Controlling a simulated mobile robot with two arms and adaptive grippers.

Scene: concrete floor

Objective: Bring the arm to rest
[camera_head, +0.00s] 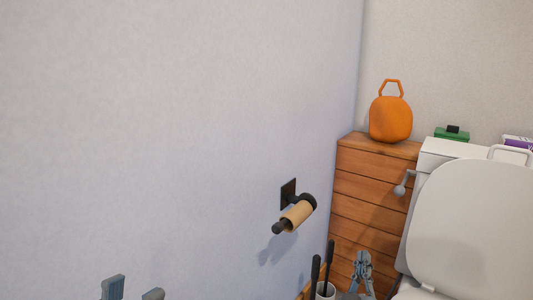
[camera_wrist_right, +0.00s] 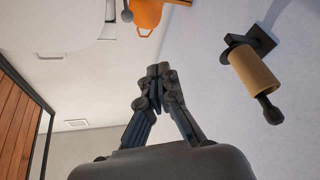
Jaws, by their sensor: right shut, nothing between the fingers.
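My right gripper (camera_head: 362,268) is low in the head view, in front of the wooden cabinet and left of the toilet. In the right wrist view the right gripper (camera_wrist_right: 158,72) has its fingertips together with nothing between them. My left gripper (camera_head: 133,291) shows only as two grey fingertips at the bottom left edge, set apart, with nothing seen between them. A bare brown cardboard roll (camera_head: 297,215) sits on a black wall holder (camera_head: 289,191). It also shows at the right of the wrist view (camera_wrist_right: 254,77), apart from the right gripper.
The white toilet (camera_head: 472,228) stands at the right. A wooden cabinet (camera_head: 374,205) in the corner bears an orange bag-shaped object (camera_head: 391,119). A green box (camera_head: 452,134) lies on the tank. A toilet brush holder (camera_head: 325,290) is beside the right gripper.

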